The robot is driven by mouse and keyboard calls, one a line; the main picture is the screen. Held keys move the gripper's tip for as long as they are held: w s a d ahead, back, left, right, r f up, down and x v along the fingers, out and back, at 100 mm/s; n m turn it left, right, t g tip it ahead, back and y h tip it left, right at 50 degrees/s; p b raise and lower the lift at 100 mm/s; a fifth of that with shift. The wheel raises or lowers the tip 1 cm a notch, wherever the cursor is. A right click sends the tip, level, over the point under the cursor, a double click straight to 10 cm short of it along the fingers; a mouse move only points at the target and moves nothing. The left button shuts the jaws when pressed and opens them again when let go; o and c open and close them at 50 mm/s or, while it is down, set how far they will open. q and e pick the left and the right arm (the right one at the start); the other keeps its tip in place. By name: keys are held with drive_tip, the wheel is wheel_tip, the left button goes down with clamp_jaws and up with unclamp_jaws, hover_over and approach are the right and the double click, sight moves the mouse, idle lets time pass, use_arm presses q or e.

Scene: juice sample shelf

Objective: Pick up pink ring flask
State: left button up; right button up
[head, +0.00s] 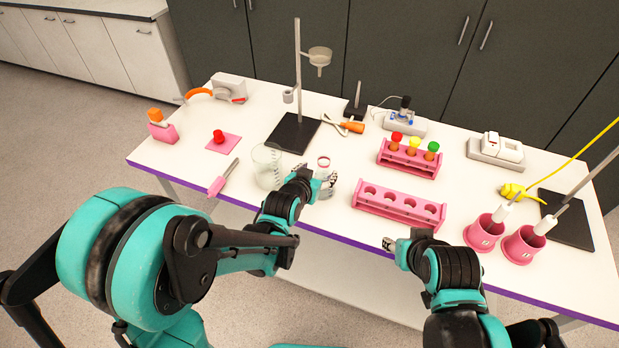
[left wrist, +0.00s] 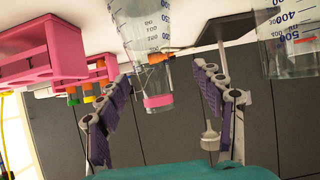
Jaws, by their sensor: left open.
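The pink ring flask (head: 323,172) is a clear conical glass flask with a pink band at its neck (head: 323,161). It stands upright near the table's front edge, partly hidden by my left gripper (head: 318,185). The left wrist view is upside down; there the flask (left wrist: 145,30) shows with its pink-banded neck (left wrist: 158,101) between the two spread fingers (left wrist: 165,105). My left gripper is open, with visible gaps beside the neck in the picture. My right gripper (head: 390,243) is by the front edge, below the empty pink rack; its fingers are too small to judge.
A glass beaker (head: 267,167) stands close left of the left gripper. An empty pink rack (head: 399,206) lies to the right, with a rack of coloured-capped tubes (head: 409,160) behind. A stand with a black base (head: 293,132) is behind the flask. Pink cups (head: 484,233) stand far right.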

use_arm(q)
drive_tip(key=x, duration=0.2)
drive_tip(key=b+x, duration=0.1)
drive_tip(key=x, duration=0.1)
drive_tip(key=f+b+x, duration=0.1)
drive_tip(key=x, duration=0.1)
drive_tip(key=shift+d+f, duration=0.15)
drive_tip(key=shift+d, duration=0.3)
drive_tip(key=shift+w+d+f, duration=0.1)
drive_tip(key=shift+w+f, duration=0.05)
drive_tip(key=shift+w, duration=0.15)
drive_tip(key=shift+s, duration=0.1)
drive_tip(key=shift+c, duration=0.3)
clamp_jaws()
